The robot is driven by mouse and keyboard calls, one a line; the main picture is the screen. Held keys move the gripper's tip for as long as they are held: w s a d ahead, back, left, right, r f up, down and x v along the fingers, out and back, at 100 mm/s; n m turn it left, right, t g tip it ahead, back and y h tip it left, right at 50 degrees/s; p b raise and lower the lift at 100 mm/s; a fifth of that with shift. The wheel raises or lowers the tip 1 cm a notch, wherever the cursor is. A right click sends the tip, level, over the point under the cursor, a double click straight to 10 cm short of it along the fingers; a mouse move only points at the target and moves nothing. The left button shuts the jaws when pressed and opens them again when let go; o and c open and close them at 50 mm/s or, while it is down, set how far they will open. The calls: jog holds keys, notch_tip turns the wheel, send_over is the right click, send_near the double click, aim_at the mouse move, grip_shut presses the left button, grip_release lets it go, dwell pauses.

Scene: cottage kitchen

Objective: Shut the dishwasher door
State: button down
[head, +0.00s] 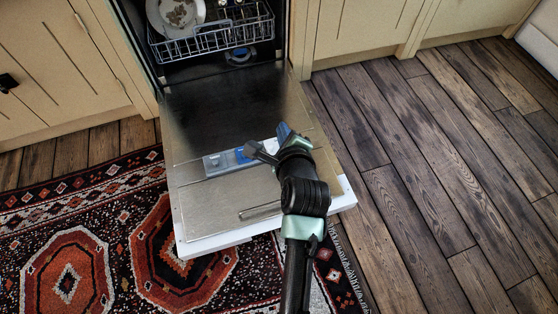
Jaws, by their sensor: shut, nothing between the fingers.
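The dishwasher door (205,200) is folded down, its inner metal face up, low over the floor and the rug. A blue and grey detergent dispenser (228,160) sits in the middle of that face. The dishwasher (180,72) is open, and its dark inside shows at the top. My gripper (266,142) is over the right middle part of the door, just right of the dispenser. It is empty, and its fingers partly hide the dispenser's right end. I cannot tell whether it touches the door.
A wire dish rack (215,38) with a white plate (175,14) is inside the dishwasher. Beige cabinets (355,25) flank it. A patterned rug (70,255) lies left and in front, partly under the door. The wooden floor (450,150) at right is clear.

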aim_at(279, 214)
jog(key=s+f+m+g+b, duration=0.1)
jog(key=s+f+m+g, duration=0.2)
jog(key=f, duration=0.5)
jog(key=s+d+f+m+b, duration=0.1)
jog(key=s+f+m, duration=0.2)
jog(key=s+f, duration=0.35)
jog(key=s+f+m+g+b, duration=0.1)
jog(key=s+f+m+g, duration=0.15)
jog(key=f, duration=0.65)
jog(key=shift+m+t, duration=0.25)
jog(key=shift+t, duration=0.1)
jog(key=b+x, duration=0.7)
jog(key=x, duration=0.1)
jog(key=shift+s+a+f, duration=0.1)
jog(key=shift+a+f, duration=0.05)
jog(key=shift+f, duration=0.15)
jog(key=shift+w+a+f+b, duration=0.1)
jog(key=shift+w+f+b, duration=0.2)
jog(key=shift+b, duration=0.2)
jog(key=shift+r, duration=0.15)
